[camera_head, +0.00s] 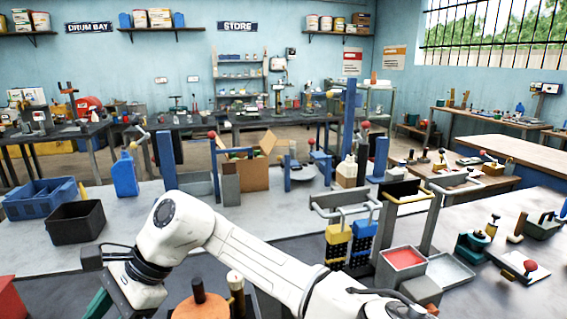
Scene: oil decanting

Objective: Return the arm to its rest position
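My white arm reaches from the lower right to the lower left, bent at a raised white joint. My gripper (128,290) is at its end, low on the left and pointing down.
A black bin (77,222) and blue crate (40,199) stand beyond the gripper. A blue jug (124,175) and cardboard box (253,172) stand farther back. Yellow and blue racks (338,243), a red-filled tray (404,258) and an orange-brown knobbed lid (201,305) are near the arm.

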